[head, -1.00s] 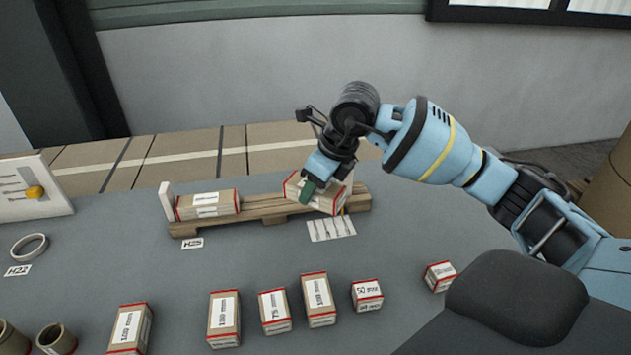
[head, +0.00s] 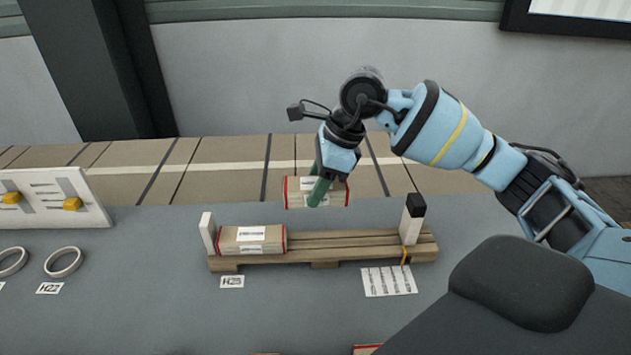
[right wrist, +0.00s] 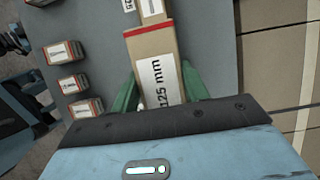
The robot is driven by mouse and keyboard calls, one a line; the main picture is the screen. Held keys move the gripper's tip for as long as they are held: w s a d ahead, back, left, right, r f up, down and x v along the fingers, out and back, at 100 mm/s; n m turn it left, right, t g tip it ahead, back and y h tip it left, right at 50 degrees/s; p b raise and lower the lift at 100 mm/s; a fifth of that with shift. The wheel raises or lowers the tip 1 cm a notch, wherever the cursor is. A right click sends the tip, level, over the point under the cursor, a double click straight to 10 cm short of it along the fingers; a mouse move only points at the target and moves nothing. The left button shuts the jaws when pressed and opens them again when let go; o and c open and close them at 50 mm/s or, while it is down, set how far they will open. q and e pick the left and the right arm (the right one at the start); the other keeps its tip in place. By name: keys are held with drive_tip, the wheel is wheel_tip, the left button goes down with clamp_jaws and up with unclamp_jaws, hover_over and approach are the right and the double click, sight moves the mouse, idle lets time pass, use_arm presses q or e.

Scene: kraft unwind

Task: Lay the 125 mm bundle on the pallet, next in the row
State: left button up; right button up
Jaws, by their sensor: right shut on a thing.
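The 125 mm bundle (head: 298,193) is a kraft-brown block with red edges and a white label. My right gripper (head: 319,187) is shut on it and holds it level, appearing above and behind the pallet in the head view. In the right wrist view the bundle (right wrist: 158,72) sits between the green fingers with its "125 mm" label readable. The pallet (head: 345,247) is wooden, with a white end post at its left. Another bundle (head: 250,239) lies on its left end by that post. The pallet's middle and right show bare slats. My left gripper is not in view.
A white post with a black top (head: 412,221) stands at the pallet's right end. A printed card (head: 389,281) and a small tag (head: 232,282) lie in front. Tape rings (head: 63,262) and a slider board (head: 60,198) are at left. Several bundles (right wrist: 57,52) stand apart on the table.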

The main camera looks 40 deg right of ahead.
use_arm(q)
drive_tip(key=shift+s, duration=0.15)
use_arm(e)
drive_tip(key=shift+s, duration=0.15)
drive_tip(key=shift+f, duration=0.1)
drive_tip(key=shift+f+b, duration=0.95)
drive_tip(key=shift+f, duration=1.05)
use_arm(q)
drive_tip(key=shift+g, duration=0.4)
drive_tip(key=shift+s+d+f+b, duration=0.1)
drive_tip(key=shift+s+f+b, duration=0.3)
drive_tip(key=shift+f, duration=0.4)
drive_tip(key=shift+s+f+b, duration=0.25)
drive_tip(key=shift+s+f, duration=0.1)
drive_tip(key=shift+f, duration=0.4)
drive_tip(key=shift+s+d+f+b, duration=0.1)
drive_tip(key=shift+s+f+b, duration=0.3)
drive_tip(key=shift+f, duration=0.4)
use_arm(e)
drive_tip(key=shift+f, duration=1.85)
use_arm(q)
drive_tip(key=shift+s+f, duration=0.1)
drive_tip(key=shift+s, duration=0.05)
use_arm(e)
drive_tip(key=shift+f, duration=0.1)
